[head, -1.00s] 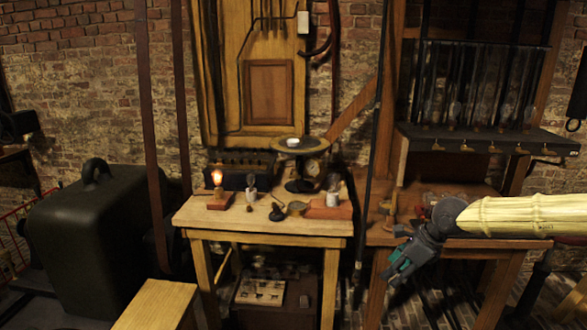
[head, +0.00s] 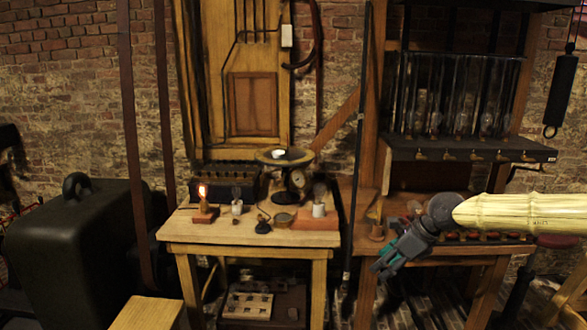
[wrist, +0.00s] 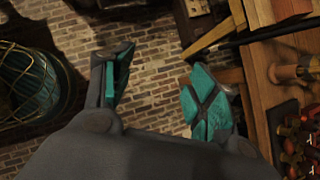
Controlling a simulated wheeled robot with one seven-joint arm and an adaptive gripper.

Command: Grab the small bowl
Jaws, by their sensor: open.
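A small round brass-coloured dish (head: 284,218), which may be the small bowl, sits on the wooden table (head: 190,232) between a dark small object and a reddish block. A wide shallow pan (head: 285,157) tops a dark scale behind it, with a small pale item on it; I cannot tell whether that item is a bowl. My gripper (head: 384,263) is open and empty, right of the table and apart from it, pointing down-left. In the wrist view its teal-padded fingers (wrist: 158,72) are spread over brick paving, with no bowl between them.
A lit lamp (head: 202,196) and other small pieces stand on the table's left half. A wooden bench with a jar shelf (head: 470,150) is close behind my arm. A dark case (head: 80,245) and a stool (head: 148,313) are at left. A dark upright pole (head: 358,150) stands between table and bench.

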